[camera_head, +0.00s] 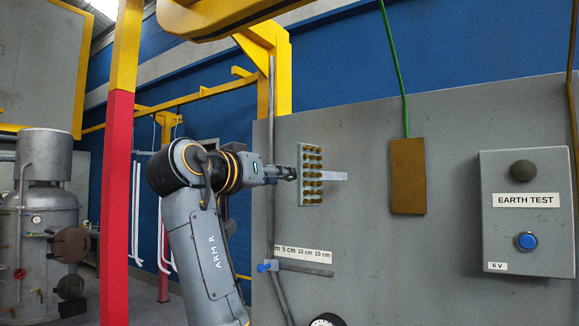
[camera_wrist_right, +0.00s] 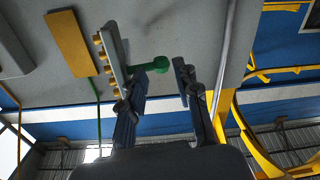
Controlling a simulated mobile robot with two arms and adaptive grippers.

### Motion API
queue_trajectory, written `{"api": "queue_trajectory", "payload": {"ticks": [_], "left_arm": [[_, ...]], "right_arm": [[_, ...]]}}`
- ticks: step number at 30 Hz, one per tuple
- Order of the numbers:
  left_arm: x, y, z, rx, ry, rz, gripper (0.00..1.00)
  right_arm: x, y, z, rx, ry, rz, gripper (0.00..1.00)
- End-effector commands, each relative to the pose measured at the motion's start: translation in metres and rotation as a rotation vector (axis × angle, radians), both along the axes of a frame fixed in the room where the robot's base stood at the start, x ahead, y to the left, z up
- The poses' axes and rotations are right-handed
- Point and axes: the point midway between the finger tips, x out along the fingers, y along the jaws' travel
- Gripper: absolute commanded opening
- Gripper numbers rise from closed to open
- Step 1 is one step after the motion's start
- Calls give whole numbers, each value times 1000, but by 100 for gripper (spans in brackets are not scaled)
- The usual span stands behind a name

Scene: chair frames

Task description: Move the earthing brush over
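A pale green plate with rows of brass tufts, which looks like the earthing brush (camera_head: 311,187), stands upright in front of the grey panel (camera_head: 360,232). A pale bracket (camera_head: 336,176) shows at its right side. My right gripper (camera_head: 291,173) is close to the plate's left side. I cannot tell whether either finger touches. My left gripper is not in view.
A brass plate (camera_head: 407,176) with a green wire (camera_head: 396,70) hangs right of the brush. An earth test box (camera_head: 526,245) is farther right. A scale label (camera_head: 303,253), a rod with a blue clamp (camera_head: 268,267) and a red and yellow post (camera_head: 118,180) also show.

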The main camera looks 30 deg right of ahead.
Motion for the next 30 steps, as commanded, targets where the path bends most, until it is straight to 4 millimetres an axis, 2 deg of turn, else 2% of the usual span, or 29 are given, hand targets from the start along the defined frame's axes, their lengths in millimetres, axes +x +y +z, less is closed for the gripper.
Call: {"api": "queue_trajectory", "payload": {"ticks": [1,9,20,21,25,30], "left_arm": [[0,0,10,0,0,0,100],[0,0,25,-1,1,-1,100],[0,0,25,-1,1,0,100],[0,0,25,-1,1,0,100],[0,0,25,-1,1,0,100],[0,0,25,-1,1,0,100]], "right_arm": [[4,-10,4,1,2,-2,32],[19,-41,2,0,1,0,32],[21,-46,0,-1,1,1,32],[21,-46,0,-1,1,1,28],[21,-46,0,-1,1,1,1],[21,-46,0,-1,1,1,0]]}}
